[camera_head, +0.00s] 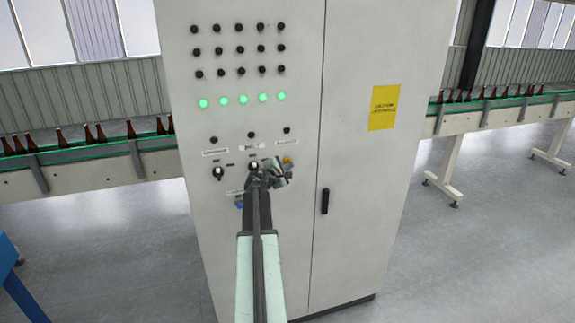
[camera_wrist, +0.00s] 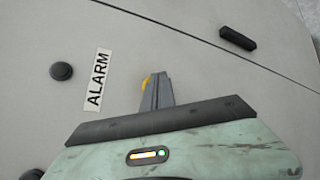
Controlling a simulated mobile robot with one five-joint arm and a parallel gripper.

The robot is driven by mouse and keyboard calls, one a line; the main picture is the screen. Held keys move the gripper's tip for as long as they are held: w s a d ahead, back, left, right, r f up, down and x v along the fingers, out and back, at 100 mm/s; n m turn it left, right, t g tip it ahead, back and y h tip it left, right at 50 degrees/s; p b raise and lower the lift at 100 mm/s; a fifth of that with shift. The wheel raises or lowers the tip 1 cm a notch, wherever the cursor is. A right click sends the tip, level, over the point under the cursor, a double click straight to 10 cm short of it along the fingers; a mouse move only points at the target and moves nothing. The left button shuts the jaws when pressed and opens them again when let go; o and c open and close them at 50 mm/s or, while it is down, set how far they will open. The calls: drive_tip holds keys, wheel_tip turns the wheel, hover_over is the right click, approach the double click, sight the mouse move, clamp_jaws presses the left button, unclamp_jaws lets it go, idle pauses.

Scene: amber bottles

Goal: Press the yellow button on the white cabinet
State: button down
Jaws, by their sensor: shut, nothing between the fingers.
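The white cabinet (camera_head: 365,185) stands upright in the middle of the head view, and its pale face (camera_wrist: 200,65) fills most of the wrist view. The yellow button (camera_head: 288,160) is on its left panel, just at the right of my gripper's end. In the wrist view the yellow button (camera_wrist: 146,82) shows only as a small part, mostly hidden behind my fingers. My gripper (camera_head: 275,172) is shut and empty, with its fingertips (camera_wrist: 157,80) at the button. I cannot tell whether they touch it.
A label reading ALARM (camera_wrist: 98,79) and a black knob (camera_wrist: 61,71) sit left of the button in the wrist view. A blue button (camera_head: 239,205), a door handle (camera_head: 325,201) and several green lights (camera_head: 243,99) are on the cabinet. Bottle conveyors (camera_head: 85,160) run behind.

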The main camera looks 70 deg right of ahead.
drive_tip(key=shift+s+a, duration=0.35)
drive_tip(key=shift+a, duration=0.1)
drive_tip(key=s+a, duration=0.3)
drive_tip(key=shift+s+a, duration=0.1)
drive_tip(key=shift+a, duration=0.3)
idle(0.7)
